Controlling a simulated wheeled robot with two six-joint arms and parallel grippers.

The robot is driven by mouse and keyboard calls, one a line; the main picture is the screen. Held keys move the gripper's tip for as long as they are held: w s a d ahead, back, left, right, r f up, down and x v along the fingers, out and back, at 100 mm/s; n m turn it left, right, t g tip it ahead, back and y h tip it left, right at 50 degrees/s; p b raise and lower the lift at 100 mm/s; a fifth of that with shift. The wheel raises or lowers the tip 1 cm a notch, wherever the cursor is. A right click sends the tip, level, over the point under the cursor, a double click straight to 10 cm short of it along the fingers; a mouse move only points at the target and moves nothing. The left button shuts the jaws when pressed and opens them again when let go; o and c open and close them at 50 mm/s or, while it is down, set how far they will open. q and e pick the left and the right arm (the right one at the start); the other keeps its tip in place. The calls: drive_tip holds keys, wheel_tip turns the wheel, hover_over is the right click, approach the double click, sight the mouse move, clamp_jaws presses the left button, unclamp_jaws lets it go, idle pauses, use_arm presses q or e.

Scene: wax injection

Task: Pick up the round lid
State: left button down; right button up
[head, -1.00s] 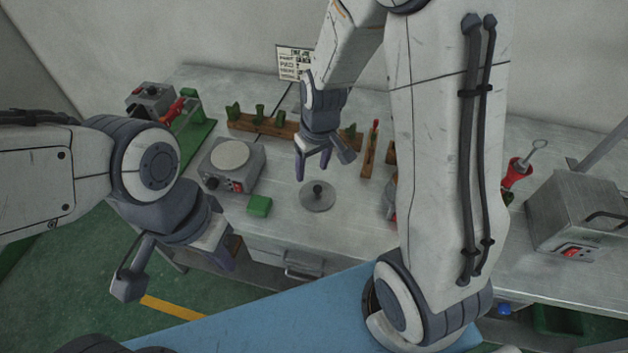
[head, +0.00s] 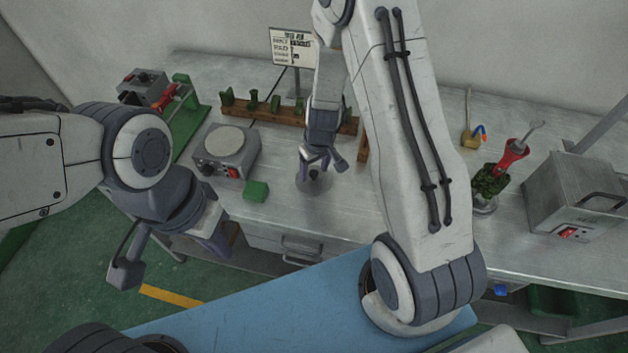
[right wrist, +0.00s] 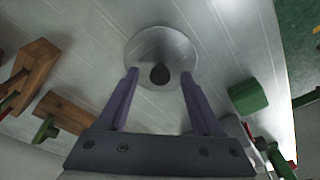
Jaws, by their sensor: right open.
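The round lid (head: 311,187) is a flat grey metal disc with a dark knob at its centre, lying on the metal workbench. In the right wrist view the lid (right wrist: 160,52) lies beyond the fingertips, its knob centred between them. My right gripper (head: 314,164) is over the lid and hides part of it. In the right wrist view its two purple fingers (right wrist: 159,78) are apart, with nothing held. I cannot tell whether the fingers touch the lid. My left gripper (head: 212,250) is low in front of the bench, and its fingers are not clear.
A green block (head: 256,191) and a hot plate (head: 224,150) lie left of the lid. A wooden rack (head: 290,117) with green pieces stands behind. A metal box (head: 575,200) and a red-handled tool (head: 514,152) are at the right. Bare bench lies right of the lid.

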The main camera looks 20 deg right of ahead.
clamp_jaws()
idle(0.3)
